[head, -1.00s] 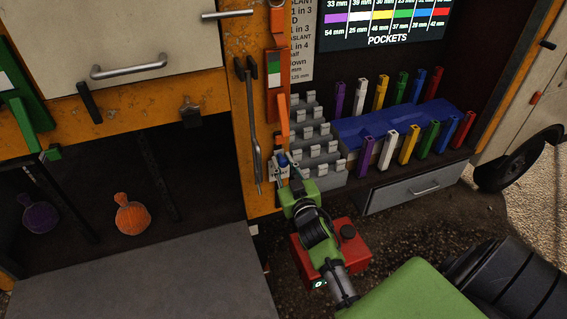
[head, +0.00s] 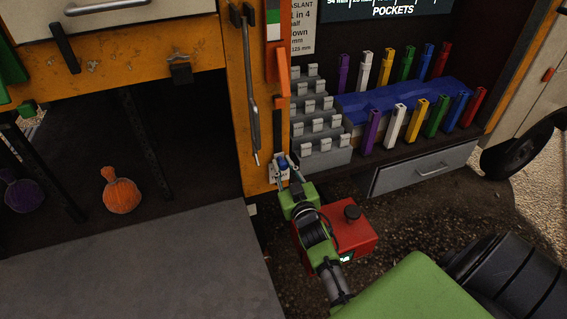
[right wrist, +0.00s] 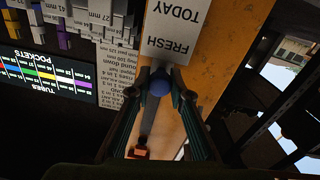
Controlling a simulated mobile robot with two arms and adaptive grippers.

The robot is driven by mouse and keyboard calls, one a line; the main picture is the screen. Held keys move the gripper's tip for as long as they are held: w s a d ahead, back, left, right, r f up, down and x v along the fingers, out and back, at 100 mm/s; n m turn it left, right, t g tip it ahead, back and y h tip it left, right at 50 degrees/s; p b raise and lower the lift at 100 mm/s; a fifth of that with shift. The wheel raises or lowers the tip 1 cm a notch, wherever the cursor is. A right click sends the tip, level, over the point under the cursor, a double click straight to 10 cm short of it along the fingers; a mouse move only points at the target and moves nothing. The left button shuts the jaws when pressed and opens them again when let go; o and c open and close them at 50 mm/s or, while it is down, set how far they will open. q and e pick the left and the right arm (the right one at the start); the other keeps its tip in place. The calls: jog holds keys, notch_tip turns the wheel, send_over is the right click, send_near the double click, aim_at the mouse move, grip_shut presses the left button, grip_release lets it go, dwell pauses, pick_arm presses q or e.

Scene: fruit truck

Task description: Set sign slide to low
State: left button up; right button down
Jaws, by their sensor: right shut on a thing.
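The sign slide's blue knob (head: 283,163) is low on the orange post, at the bottom of a dark vertical track (head: 277,130). My right gripper (head: 284,170) is shut on the blue knob, which shows between the fingers in the right wrist view (right wrist: 160,85). A white sign (right wrist: 174,32) reading "FRESH TODAY" appears upside down beside the knob there. In the head view only a small part of the white sign (head: 274,174) shows behind the gripper. My left gripper is not in view.
An orange lever (head: 283,85) is above the track. A grey stepped rack (head: 325,155) and several coloured tubes stand to the right. A red box (head: 357,238) is on the ground below my right arm. A grey surface (head: 150,265) fills the lower left.

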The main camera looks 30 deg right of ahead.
aim_at(284, 174)
jog(key=shift+s+f+b, duration=0.1)
jog(key=shift+f+b, duration=0.6)
jog(key=shift+f, duration=0.95)
jog(key=c, duration=1.8)
grip_release()
jog(key=v, duration=1.2)
